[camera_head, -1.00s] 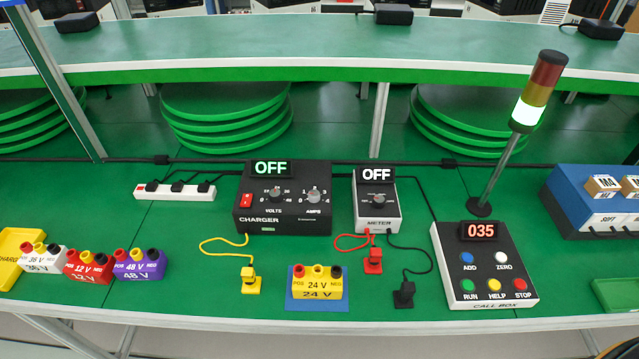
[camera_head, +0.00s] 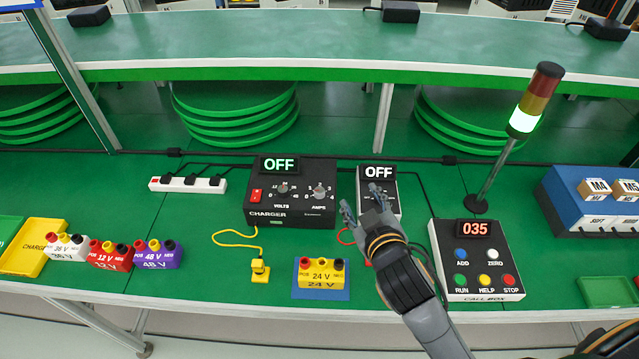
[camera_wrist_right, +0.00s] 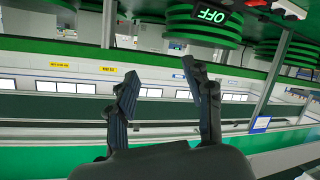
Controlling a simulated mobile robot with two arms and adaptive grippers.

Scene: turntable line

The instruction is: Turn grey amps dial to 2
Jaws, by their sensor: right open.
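The charger (camera_head: 290,214) is a black box on the green bench with a display reading OFF. Its grey amps dial (camera_head: 319,191) is on the right of its face, beside the volts dial (camera_head: 282,188); the exact setting is too small to read. My right gripper (camera_head: 362,200) is open and empty, to the right of the amps dial and in front of the meter (camera_head: 393,207), hiding part of it. In the right wrist view the two fingers (camera_wrist_right: 165,95) are spread with nothing between them, and an OFF display (camera_wrist_right: 212,14) shows at the top. My left gripper is out of view.
A yellow 24 V block (camera_head: 320,273) sits on a blue pad in front of the charger. A yellow plug (camera_head: 260,270) and cable lie to its left. The call box (camera_head: 475,262) reads 035, with a signal tower (camera_head: 524,115) behind. Several battery blocks stand at left.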

